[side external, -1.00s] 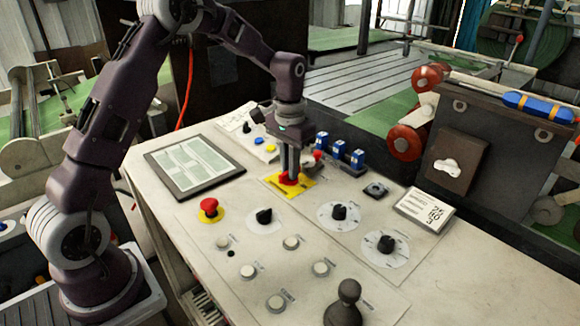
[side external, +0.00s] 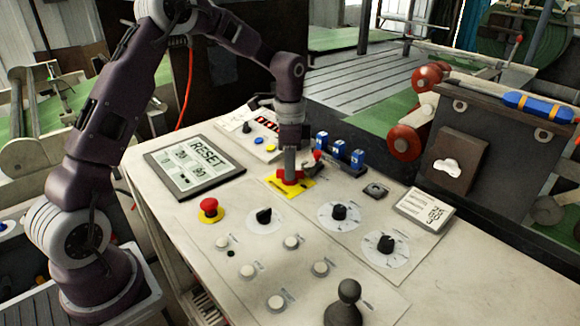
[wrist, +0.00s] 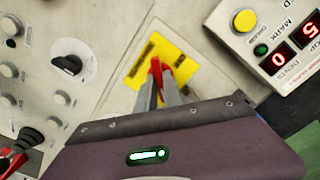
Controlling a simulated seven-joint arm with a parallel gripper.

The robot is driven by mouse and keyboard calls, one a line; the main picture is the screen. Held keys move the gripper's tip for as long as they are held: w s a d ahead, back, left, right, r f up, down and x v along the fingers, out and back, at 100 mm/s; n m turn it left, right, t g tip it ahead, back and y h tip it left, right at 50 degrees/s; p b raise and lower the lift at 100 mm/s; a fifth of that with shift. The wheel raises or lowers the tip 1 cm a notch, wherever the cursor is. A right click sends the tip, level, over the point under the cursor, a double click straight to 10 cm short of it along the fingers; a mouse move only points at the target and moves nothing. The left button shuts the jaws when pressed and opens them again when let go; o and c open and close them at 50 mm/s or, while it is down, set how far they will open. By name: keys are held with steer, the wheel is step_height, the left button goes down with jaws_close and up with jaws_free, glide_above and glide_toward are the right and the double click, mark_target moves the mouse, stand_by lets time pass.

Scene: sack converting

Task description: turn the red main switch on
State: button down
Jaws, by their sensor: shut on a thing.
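The red main switch (side external: 290,178) sits on a yellow plate (side external: 303,191) in the middle of the console. In the wrist view the red switch handle (wrist: 156,67) stands between my fingertips, over the yellow plate (wrist: 186,68). My gripper (side external: 290,170) points down and is shut on the red handle; it also shows in the wrist view (wrist: 158,88). The tablet-like display (side external: 195,166) left of it is lit and reads "RESET". The fingers hide part of the switch.
A red emergency button (side external: 208,206) and a black knob (side external: 264,216) lie in front of the switch. Blue breakers (side external: 340,152) stand close behind it at right. Dial knobs (side external: 339,212) are to the right. A black joystick (side external: 345,304) rises at the front.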

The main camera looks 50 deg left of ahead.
steer(key=shift+m, duration=0.5)
steer(key=c, duration=1.5)
jaws_free()
steer(key=shift+r, duration=0.1)
step_height(320, 180, up, 6)
steer(key=shift+f, duration=0.1)
steer(key=shift+r, duration=0.75)
steer(key=s+d+r+n+t+y, duration=0.1)
steer(key=s+d+r+n+t, duration=0.15)
steer(key=s+r, duration=0.4)
steer(key=s+d+r+n+t, duration=0.15)
steer(key=s+d+r, duration=0.25)
steer(key=s, duration=0.6)
steer(key=s+d+n, duration=0.1)
steer(key=s, duration=0.3)
steer(key=s+f+n+t, duration=0.1)
steer(key=s+n, duration=0.1)
steer(key=s, duration=0.2)
steer(key=s+d+f+n+h, duration=0.1)
steer(key=s+n, duration=0.1)
steer(key=s, duration=0.3)
steer(key=shift+d+t, duration=0.3)
steer(key=shift+d, duration=0.05)
